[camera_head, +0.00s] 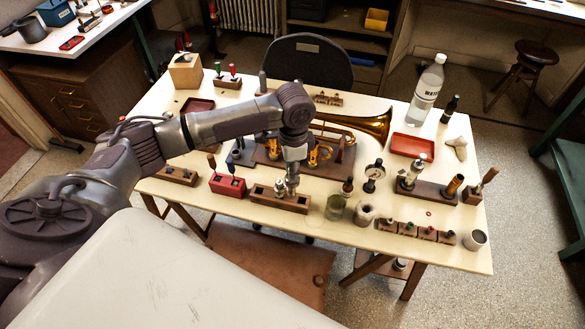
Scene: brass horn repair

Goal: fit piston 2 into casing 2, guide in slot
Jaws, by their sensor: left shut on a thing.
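My left arm reaches in from the left over the table. Its gripper (292,180) points down at the wooden piston block (300,203) at the table's front edge. It is shut on a small silvery piece, which looks like a piston; its number is too small to read. I cannot tell whether that piece is still in the block or just above it. Another silvery piston (280,188) stands in the block beside the gripper. The brass horn (372,126) lies behind on a dark base, bell to the right. My arm and gripper partly hide its casings, and the guide slot cannot be made out.
A red block (228,186) stands left of the piston block. A glass jar (335,207) and a round grey pot (364,212) stand close on its right. A dial gauge (374,175), a red tray (412,145) and a water bottle (427,92) are farther right.

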